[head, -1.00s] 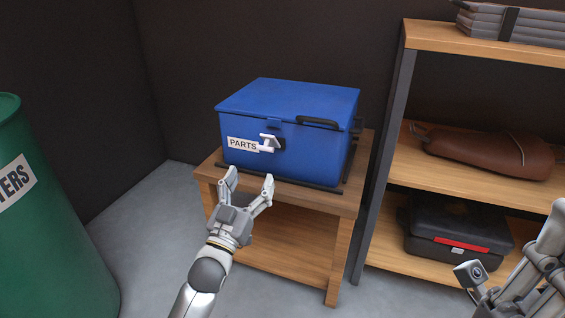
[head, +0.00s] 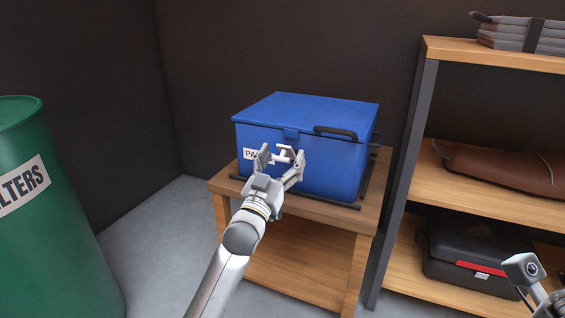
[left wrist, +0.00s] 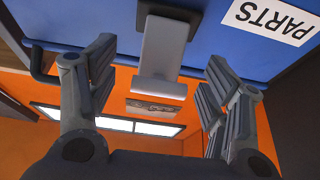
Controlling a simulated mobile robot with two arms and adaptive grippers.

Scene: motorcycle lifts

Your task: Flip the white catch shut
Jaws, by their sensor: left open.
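The white catch (head: 286,156) is on the front of the blue box (head: 306,112), next to the PARTS label (head: 248,154). The box's lid is down. In the left wrist view the catch (left wrist: 160,55) is a pale lever with a wide bar at its end, on a dark mount, standing out from the blue front. My left gripper (head: 281,157) is open in front of the box, one finger on each side of the catch. In the left wrist view the left gripper's fingers (left wrist: 158,85) show gaps to the catch on both sides. The fingers partly hide the label in the head view.
The box stands on a wooden table (head: 225,186). A shelf unit (head: 480,200) with a black case (head: 470,250) is at the right. A green drum (head: 50,240) is at the left. Part of my right arm shows at the lower right, without its fingers.

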